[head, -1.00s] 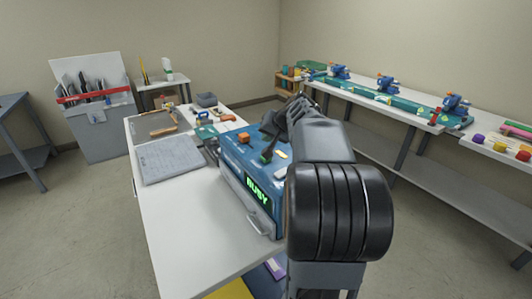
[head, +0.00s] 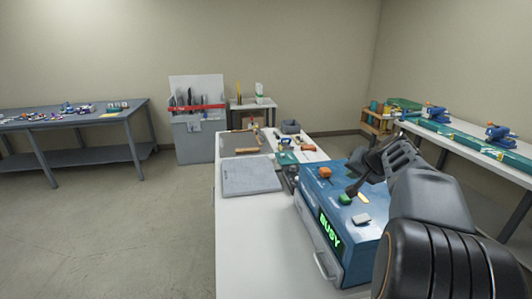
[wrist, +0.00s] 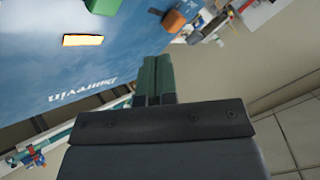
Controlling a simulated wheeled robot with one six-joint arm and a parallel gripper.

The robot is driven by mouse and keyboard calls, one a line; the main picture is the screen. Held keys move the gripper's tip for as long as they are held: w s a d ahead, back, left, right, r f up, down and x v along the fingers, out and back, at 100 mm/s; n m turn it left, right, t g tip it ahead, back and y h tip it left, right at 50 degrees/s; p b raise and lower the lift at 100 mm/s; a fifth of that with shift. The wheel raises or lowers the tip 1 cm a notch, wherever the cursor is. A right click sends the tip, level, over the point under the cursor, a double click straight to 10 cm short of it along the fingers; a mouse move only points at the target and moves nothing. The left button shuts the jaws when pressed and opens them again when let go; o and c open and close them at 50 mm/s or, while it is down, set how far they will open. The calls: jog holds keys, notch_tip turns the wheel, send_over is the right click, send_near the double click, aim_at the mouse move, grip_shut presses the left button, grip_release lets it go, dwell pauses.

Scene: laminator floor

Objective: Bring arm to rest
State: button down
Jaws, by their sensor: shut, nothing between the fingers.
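My arm reaches in from the lower right of the head view. My gripper (head: 357,184) is at its far end, over the blue laminator (head: 345,235), which shows a green BUSY display (head: 330,229). In the wrist view, the two dark fingers of my gripper (wrist: 155,65) lie together with nothing between them. The laminator's blue top (wrist: 70,75) fills the upper left of that view, with white lettering and a lit yellow-white button (wrist: 83,40). I cannot tell from these views how far the fingertips are from the top.
The laminator stands on a white table (head: 255,255) with a grey flat plate (head: 250,175) and several tools. A blue-grey workbench (head: 80,120) stands at left, a grey tool bin (head: 195,140) behind. A long bench (head: 470,142) lines the right wall. Floor at left is clear.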

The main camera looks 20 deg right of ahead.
jog(key=s+a+f+n+g, duration=0.2)
jog(key=s+a+f, duration=0.1)
jog(key=a, duration=0.5)
jog(key=s+a+f+n+g, duration=0.15)
jog(key=s+a, duration=0.25)
jog(key=a, duration=0.4)
jog(key=s+a+f+n+g, duration=0.2)
jog(key=s+a+f+n, duration=0.3)
jog(key=s+a+f, duration=0.3)
jog(key=s, duration=0.3)
jog(key=shift+f, duration=0.3)
